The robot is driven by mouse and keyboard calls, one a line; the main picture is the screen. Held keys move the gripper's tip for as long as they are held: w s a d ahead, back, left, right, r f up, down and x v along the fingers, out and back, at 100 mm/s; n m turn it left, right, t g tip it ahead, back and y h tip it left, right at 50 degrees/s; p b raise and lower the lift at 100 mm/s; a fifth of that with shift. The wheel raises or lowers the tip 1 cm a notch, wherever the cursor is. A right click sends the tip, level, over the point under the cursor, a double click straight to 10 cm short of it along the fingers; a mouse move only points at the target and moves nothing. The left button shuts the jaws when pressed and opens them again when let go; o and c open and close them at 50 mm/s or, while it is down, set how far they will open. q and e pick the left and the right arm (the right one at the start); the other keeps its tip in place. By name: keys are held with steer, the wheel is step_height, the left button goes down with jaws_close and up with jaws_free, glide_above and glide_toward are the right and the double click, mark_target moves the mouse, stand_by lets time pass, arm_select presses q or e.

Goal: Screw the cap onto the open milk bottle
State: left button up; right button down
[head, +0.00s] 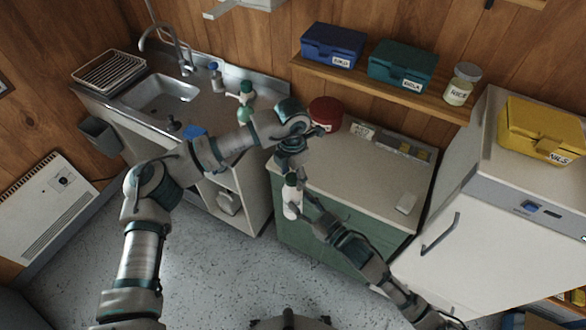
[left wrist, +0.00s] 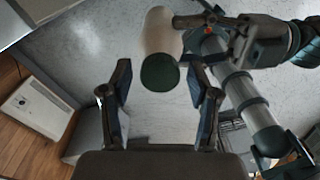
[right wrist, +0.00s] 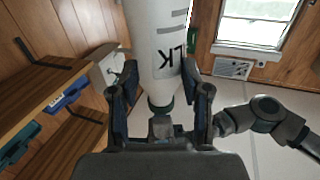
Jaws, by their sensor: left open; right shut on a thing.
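The white milk bottle (head: 291,204) is upright in my right gripper (head: 298,208), in front of the green cabinet. In the right wrist view the bottle (right wrist: 158,35) shows part of its lettering between the shut fingers. A dark green cap (head: 291,179) sits on the bottle's mouth; how tightly it is screwed I cannot tell. My left gripper (head: 290,167) is open just above the cap and points down. In the left wrist view the cap (left wrist: 160,73) lies between the spread fingertips, with a gap on each side.
The sink (head: 165,92) and a green-and-white bottle (head: 246,92) are behind my left arm. A white fridge (head: 470,220) stands at the right.

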arm_select(q)
jaws_close()
steer(key=shift+m, duration=0.5)
steer(key=shift+o, duration=0.7)
jaws_free()
step_height(320, 180, up, 12)
steer(key=shift+w, duration=0.3)
